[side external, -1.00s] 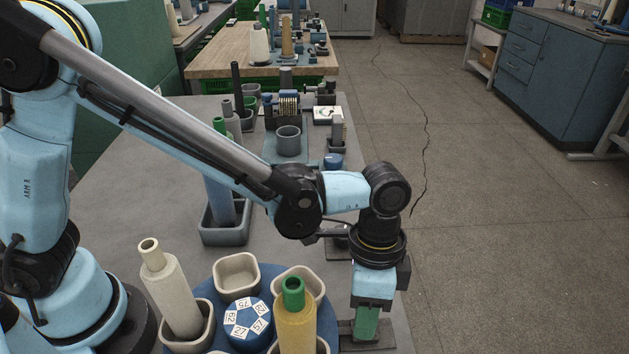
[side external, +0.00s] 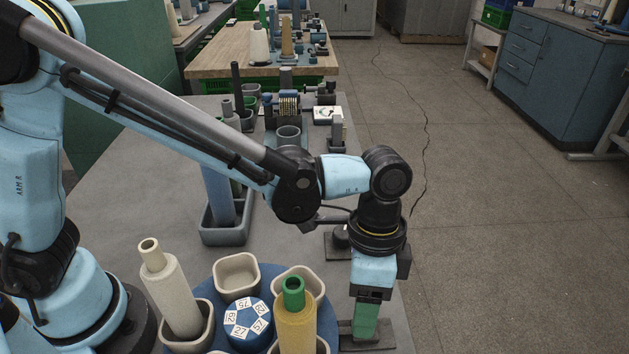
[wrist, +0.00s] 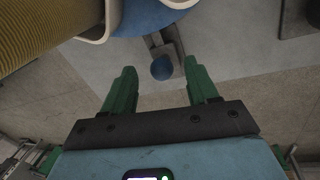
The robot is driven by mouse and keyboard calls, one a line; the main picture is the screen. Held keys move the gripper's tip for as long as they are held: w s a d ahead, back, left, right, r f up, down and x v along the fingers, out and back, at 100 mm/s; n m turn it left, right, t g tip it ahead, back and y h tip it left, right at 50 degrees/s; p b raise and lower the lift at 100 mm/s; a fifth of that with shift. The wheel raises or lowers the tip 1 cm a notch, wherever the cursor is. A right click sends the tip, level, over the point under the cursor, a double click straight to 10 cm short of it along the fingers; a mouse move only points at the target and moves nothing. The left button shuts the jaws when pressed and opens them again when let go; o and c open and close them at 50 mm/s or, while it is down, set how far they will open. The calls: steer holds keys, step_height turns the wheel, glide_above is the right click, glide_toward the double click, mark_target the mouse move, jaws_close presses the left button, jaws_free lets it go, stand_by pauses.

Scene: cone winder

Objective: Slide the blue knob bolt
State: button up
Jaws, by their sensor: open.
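The blue knob (wrist: 162,67) of the bolt shows in the wrist view on a grey bracket (wrist: 168,45), close to a blue round edge. My gripper (wrist: 160,68) is open, with its two green fingers apart and the knob showing between their tips. I cannot tell from this view how far above the knob the fingers are. In the side external view my gripper (side external: 365,326) points down over a dark grey plate (side external: 387,338) at the table's right edge. The knob is hidden there.
A blue turntable (side external: 212,290) stands left of my gripper, with cream cups, a cream cone (side external: 168,285) and a yellow cone (side external: 296,325) with a green top. The yellow cone is nearest. Winder fittings (side external: 288,135) stand farther back. Floor lies right of the table edge.

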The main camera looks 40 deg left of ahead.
step_height(320, 180, up, 10)
steer(key=w+a, duration=0.1)
steer(key=shift+w, duration=0.25)
steer(key=shift+f, duration=0.15)
steer(key=f, duration=0.4)
steer(key=s+d+f, duration=0.1)
steer(key=f, duration=0.6)
steer(key=shift+s+d+f, duration=0.15)
steer(key=shift+s+f, duration=0.2)
steer(key=shift+r, duration=0.1)
